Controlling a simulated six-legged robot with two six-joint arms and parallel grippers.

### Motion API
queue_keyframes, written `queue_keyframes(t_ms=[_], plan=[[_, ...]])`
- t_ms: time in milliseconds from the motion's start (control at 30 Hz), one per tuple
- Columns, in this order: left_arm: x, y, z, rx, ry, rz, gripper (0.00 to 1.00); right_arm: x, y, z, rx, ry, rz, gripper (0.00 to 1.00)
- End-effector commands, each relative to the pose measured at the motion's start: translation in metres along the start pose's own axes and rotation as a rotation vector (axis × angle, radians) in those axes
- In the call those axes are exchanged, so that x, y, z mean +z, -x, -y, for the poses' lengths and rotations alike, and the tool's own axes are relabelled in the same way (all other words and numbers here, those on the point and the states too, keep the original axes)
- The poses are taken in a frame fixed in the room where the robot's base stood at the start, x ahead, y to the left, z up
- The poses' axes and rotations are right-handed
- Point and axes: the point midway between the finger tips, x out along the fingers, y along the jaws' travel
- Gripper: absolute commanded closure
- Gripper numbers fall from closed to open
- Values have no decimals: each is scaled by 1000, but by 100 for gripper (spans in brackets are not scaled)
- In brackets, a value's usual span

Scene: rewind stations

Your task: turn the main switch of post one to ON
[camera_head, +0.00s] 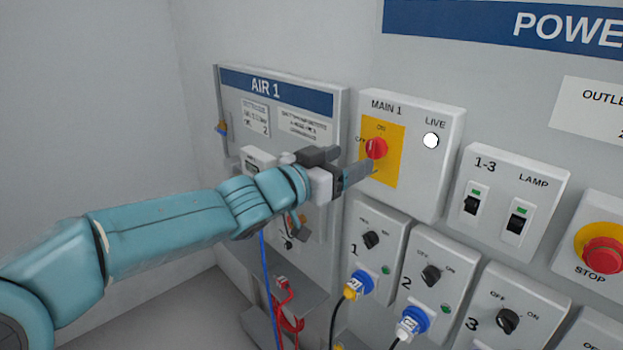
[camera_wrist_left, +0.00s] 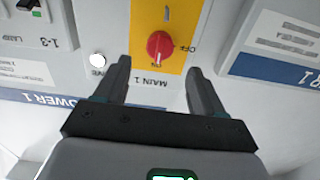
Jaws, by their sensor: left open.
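The main switch of post one is a red rotary knob (camera_head: 376,148) on a yellow plate of the MAIN 1 box (camera_head: 440,165). ON is printed above it and OFF to its left. The knob (camera_wrist_left: 160,46) also shows in the left wrist view, which is upside down; its bar looks roughly in line with the ON label there. My left gripper (camera_head: 350,162) is open and empty just in front of the box, left of and below the knob. In the left wrist view the knob appears beyond and between the fingertips (camera_wrist_left: 158,70), apart from both. My right gripper is not in view.
A white round LIVE lamp (camera_head: 431,141) is on the same box. The AIR 1 panel (camera_head: 275,100) is behind my left gripper. Numbered outlet boxes with small knobs (camera_head: 372,239) and blue plugs (camera_head: 360,283) sit below. A red STOP button (camera_head: 603,255) is at the right.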

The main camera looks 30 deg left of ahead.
Motion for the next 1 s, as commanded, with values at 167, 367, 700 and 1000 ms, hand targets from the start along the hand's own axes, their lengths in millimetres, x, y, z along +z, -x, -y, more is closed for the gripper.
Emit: queue_keyframes(t_ms=[167, 367, 700, 1000], plan=[[-2, 49, 1, -4, -1, -2, 31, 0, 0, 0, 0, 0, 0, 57], [-1, 83, 0, -2, -1, -1, 31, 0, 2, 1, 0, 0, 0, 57], [0, 95, 0, 1, 0, 0, 31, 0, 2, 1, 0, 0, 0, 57], [0, 95, 0, 0, 0, 0, 31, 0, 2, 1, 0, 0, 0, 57]])
